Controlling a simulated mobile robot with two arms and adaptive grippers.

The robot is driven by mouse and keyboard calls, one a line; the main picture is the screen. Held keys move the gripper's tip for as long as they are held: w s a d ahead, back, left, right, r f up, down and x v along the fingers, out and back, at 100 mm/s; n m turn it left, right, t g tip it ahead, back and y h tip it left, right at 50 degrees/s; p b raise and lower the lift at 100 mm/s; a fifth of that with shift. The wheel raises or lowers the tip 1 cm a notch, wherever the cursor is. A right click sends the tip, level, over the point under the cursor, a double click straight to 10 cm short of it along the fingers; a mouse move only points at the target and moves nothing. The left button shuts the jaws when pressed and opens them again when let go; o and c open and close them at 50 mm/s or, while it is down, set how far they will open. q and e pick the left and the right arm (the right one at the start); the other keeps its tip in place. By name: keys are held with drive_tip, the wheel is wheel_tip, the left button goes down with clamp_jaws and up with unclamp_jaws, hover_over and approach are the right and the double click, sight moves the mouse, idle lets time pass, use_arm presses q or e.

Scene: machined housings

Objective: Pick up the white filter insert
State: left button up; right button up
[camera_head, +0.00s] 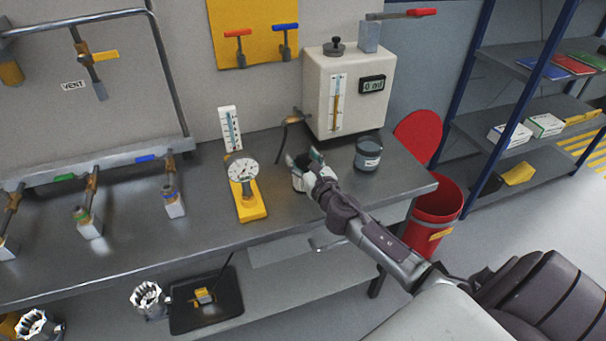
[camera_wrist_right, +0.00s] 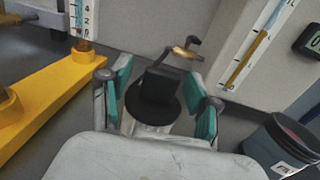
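My right gripper (camera_head: 304,160) is over the bench top, its teal-padded fingers spread on either side of a small object with a dark round top and a black block on it. In the right wrist view this dark top (camera_wrist_right: 153,101) lies between the fingers (camera_wrist_right: 163,98), with a gap showing at the right finger. A whitish body (camera_head: 298,182) shows below it in the head view; I cannot tell whether this is the white filter insert. Two white fluted pieces are low at the left, one on the lower shelf (camera_head: 148,300) and one at the corner (camera_head: 38,326). My left gripper is not in view.
A yellow-based dial gauge (camera_head: 249,202) stands left of the gripper, a dark glass jar (camera_head: 368,153) right. A beige box with a display (camera_head: 346,92) stands behind. A red bin (camera_head: 434,213) is beyond the bench's right end. The front bench top is fairly clear.

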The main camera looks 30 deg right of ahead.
clamp_jaws()
drive_tip(key=shift+r, duration=0.1)
